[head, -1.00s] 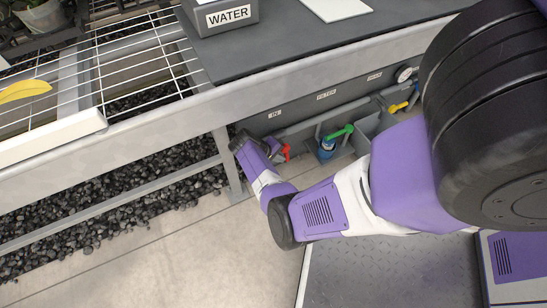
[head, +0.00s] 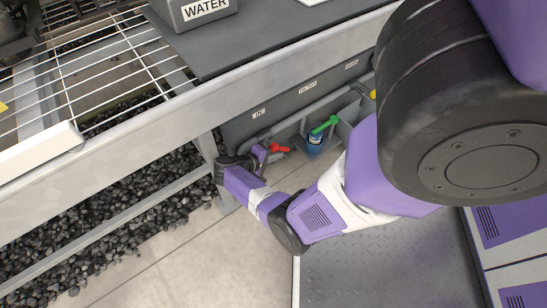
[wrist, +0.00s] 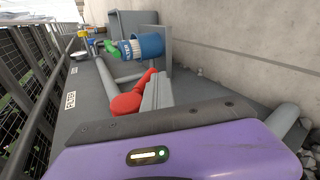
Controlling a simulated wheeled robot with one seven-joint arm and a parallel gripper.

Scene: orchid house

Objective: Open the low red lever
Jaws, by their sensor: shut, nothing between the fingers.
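The red lever (head: 280,149) sits low on the pipe under the bench, below the label "IN". In the wrist view the red lever (wrist: 128,103) shows its round hub, with its handle reaching up and right. My gripper (head: 262,153) is just left of the lever in the head view. In the wrist view my gripper's grey fingers (wrist: 158,92) are together, empty, and close beside the handle. I cannot tell whether they touch it. The lower side of the hub is hidden by my wrist.
A green lever (head: 325,124) with a blue filter body (head: 315,143) is right of the red one. A yellow handle (head: 373,94) is farther right. A bench leg (head: 207,150) stands left of my gripper. The grey pipe (head: 300,117) runs close behind.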

